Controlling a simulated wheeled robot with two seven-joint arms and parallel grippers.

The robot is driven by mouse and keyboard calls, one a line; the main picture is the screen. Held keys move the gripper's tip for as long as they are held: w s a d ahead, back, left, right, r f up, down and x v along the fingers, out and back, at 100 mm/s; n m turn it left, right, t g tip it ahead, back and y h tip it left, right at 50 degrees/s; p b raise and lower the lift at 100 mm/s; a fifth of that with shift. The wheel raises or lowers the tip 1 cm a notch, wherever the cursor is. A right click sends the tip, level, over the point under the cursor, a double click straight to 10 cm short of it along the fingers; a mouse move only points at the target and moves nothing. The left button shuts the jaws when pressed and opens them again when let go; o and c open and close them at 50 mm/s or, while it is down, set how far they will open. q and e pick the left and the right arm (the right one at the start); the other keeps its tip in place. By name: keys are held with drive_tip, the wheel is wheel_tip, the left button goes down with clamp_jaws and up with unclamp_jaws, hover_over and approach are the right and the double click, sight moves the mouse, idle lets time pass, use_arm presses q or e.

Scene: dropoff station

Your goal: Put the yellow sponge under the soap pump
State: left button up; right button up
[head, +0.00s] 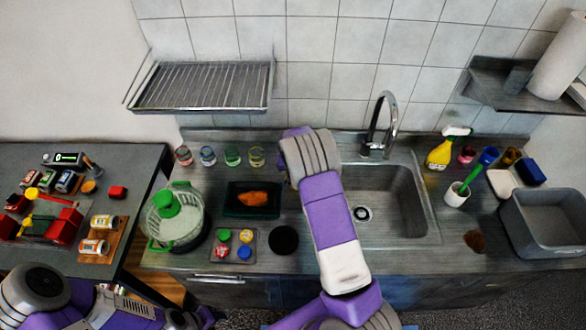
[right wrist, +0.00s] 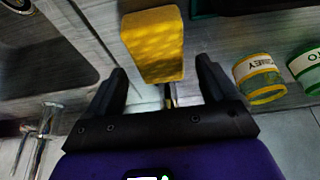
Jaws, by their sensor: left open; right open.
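The yellow sponge (right wrist: 153,45) shows in the right wrist view, standing on the counter just beyond my right fingertips. My right gripper (right wrist: 162,76) is open, its fingers apart on either side of the sponge's near end, not closed on it. In the head view my right arm hides both the sponge and that gripper. A small amber bottle (head: 511,156) at the right of the counter looks like the soap pump, standing on a pale tray (head: 502,181); its top is too small to make out. My left gripper (head: 168,309) is open and low at the left, before the counter.
A blue sponge (head: 530,172) lies beside the amber bottle. A yellow spray bottle (head: 438,155), pink bottle (head: 467,155), brush cup (head: 456,194) and grey bin (head: 545,220) stand nearby. The sink (head: 385,205) lies between. Jars (right wrist: 259,78) stand near my right gripper.

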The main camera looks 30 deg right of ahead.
drive_tip(key=v, duration=1.2)
drive_tip(key=shift+r, duration=0.4)
